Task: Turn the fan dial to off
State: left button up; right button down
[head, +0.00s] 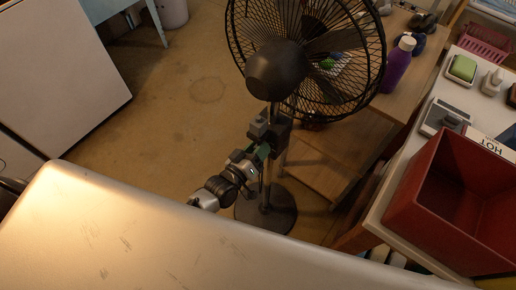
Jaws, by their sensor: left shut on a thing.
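A black pedestal fan (275,72) stands at the centre, with a caged head, a metal pole and a round dark base (275,213) on the floor. A dark control box (270,128) sits on the pole below the fan head. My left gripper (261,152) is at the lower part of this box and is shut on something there. The fan dial itself is hidden, and its setting does not show. A small green patch shows at the fingertips. My right gripper is not in view.
A wooden shelf unit (335,157) with a purple bottle (397,65) stands to the right of the fan. A red bin (440,190) sits on a white counter at the right. A white cabinet (60,70) is at the upper left. The floor left of the fan is clear.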

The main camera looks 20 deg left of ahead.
pick_arm(q)
jog(key=n+b, duration=0.1)
jog(key=n, duration=0.4)
jog(key=shift+f+n, duration=0.1)
jog(key=shift+n, duration=0.2)
jog(key=n+b, duration=0.2)
jog(key=n, duration=0.2)
jog(key=shift+n, duration=0.4)
jog(key=o, duration=0.9)
jog(key=b+v, duration=0.1)
jog(key=v, duration=1)
